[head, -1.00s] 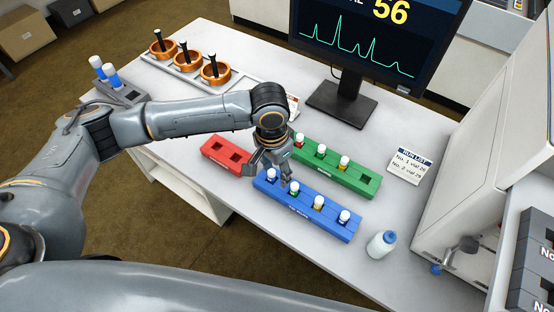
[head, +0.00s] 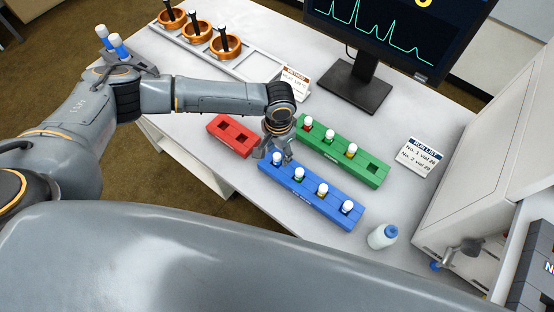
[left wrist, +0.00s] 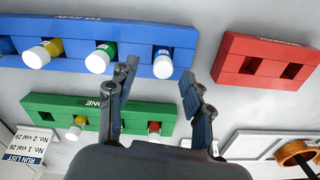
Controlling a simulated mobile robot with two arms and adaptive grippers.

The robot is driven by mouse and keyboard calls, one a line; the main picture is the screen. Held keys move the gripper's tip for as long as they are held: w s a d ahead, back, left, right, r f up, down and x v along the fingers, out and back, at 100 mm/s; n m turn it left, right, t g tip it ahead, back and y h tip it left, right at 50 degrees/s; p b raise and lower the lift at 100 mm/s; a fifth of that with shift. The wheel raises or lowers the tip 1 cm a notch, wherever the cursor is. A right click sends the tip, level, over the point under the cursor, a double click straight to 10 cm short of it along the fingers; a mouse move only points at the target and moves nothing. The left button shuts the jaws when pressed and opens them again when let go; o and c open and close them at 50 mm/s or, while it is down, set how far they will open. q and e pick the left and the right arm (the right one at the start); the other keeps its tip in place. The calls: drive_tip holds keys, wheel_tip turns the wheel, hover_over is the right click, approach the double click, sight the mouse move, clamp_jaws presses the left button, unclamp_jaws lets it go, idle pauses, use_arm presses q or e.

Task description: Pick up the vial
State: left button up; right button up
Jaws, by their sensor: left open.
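The blue rack (head: 312,197) holds several white-capped vials in a row. Its end vial (head: 276,159), nearest my left gripper, has a blue band and shows in the left wrist view (left wrist: 162,64) just beyond and between the fingertips. The other vials there are a green-banded one (head: 299,174), a yellow-banded one (head: 322,190) and a far-end one (head: 347,207). My left gripper (head: 274,150) points down by the end vial. It is open and empty in the left wrist view (left wrist: 160,78), its fingers apart from the vial. My right gripper is not in view.
A green rack (head: 361,172) with three vials stands close behind the blue one. An empty red rack (head: 231,136) is at left. A bottle (head: 382,237), run list card (head: 420,156), monitor stand (head: 354,86) and white instrument (head: 485,150) bound the right side.

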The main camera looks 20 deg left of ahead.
sight(277, 155)
use_arm(q)
drive_tip(key=shift+a+f+p, duration=0.2)
drive_tip(key=shift+f+p, duration=0.1)
drive_tip(key=shift+f, duration=1.65)
clamp_jaws()
drive_tip(key=shift+r, duration=0.2)
